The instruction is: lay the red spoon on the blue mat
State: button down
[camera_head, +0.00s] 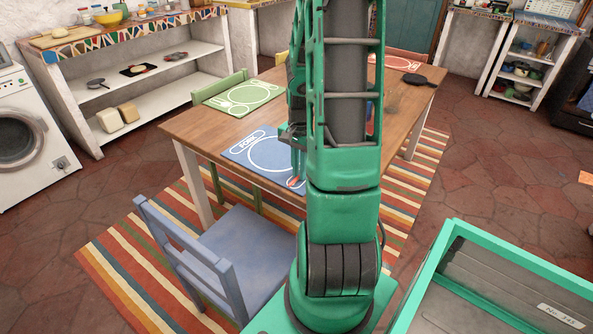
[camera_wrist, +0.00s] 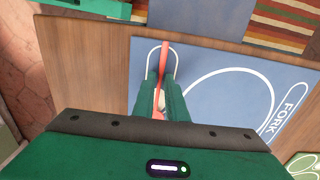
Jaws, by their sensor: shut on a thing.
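The blue mat (camera_head: 238,154) lies on the near edge of the wooden table. It has white outlines and the word FORK at one end. In the wrist view the mat (camera_wrist: 205,58) lies beneath my gripper (camera_wrist: 162,82). My gripper is shut on the red spoon (camera_wrist: 164,56), whose red length shows between and beyond the fingers. The spoon is over the mat's end outline away from FORK. I cannot tell whether it touches the mat. In the head view my arm hides much of the gripper, and a small bit of red shows at the mat's right end.
The wooden table (camera_head: 190,124) also bears a green mat (camera_head: 240,97), a red mat (camera_head: 397,62) and a dark pan (camera_head: 420,79). A blue chair (camera_head: 235,250) stands at the near side. A green-rimmed tray (camera_head: 432,262) is at the lower right.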

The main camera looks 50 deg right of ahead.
jog(key=shift+f, duration=0.1)
jog(key=c, duration=1.8)
grip_release()
jog(key=shift+o, duration=0.2)
notch_tip(320, 180, up, 12)
jog(key=s+a+r+n, duration=0.3)
jog(key=s+a+n, duration=0.2)
jog(key=s+a, duration=0.2)
jog(key=s+a+r+n, duration=0.3)
jog(key=s+a+n, duration=0.2)
jog(key=a, duration=0.5)
jog(key=shift+s+n, duration=0.4)
jog(key=shift+s, duration=0.5)
